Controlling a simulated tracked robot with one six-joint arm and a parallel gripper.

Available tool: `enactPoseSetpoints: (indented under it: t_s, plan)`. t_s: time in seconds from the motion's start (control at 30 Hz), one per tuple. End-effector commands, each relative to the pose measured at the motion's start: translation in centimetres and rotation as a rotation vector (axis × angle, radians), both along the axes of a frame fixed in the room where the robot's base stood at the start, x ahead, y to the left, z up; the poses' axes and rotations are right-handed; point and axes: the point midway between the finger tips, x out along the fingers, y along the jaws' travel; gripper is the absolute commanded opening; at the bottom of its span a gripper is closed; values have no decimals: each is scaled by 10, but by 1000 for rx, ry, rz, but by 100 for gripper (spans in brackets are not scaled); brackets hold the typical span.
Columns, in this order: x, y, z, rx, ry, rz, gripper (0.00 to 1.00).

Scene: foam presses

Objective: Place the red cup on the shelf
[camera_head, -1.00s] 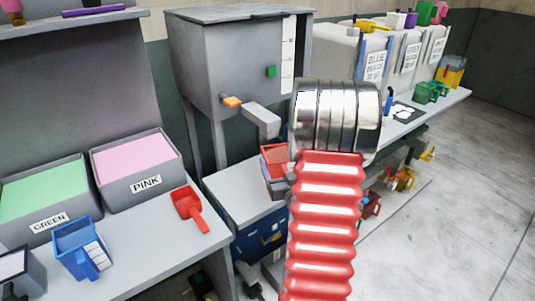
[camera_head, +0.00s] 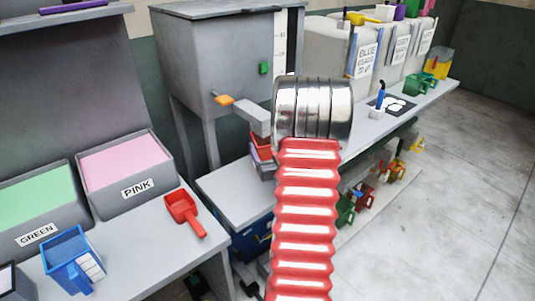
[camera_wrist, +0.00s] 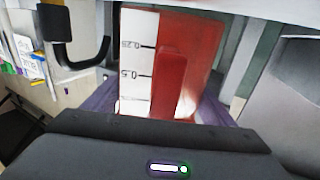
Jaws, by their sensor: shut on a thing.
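The red cup (camera_wrist: 190,60) fills the middle of the wrist view, with a white scale strip marked 0.25 and 0.5 and a red handle facing me. My gripper (camera_wrist: 158,104) is shut on it, with purple fingers on both sides of the cup. In the head view the red cup (camera_head: 261,146) shows partly beside my arm, just under the grey spout of the hopper machine. My arm hides the rest of it. I cannot tell what is in the cup. I cannot tell which surface is the named shelf; one shelf (camera_head: 85,14) shows at the upper left.
The grey hopper machine (camera_head: 215,60) stands close behind the cup. A bench (camera_head: 145,235) at left holds green and pink bins (camera_head: 135,187), a red scoop (camera_head: 184,211) and a blue cup (camera_head: 72,262). Bead bags (camera_head: 335,48) line the right-hand bench. Open floor lies at right.

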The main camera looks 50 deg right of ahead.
Motion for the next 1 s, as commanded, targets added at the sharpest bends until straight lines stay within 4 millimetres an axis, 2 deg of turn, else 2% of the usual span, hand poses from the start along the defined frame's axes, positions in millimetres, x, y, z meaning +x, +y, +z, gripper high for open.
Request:
enactPoseSetpoints:
  t_s: [0.27, 0.7, 0.73, 1.0]
  plan:
    - [-1, -1, -28, 2, 1, -2, 54]
    - [0, 0, -32, 0, 0, 0, 54]
    - [-1, 0, -32, 0, 0, -1, 80]
    - [-2, -1, -31, 0, 0, -4, 97]
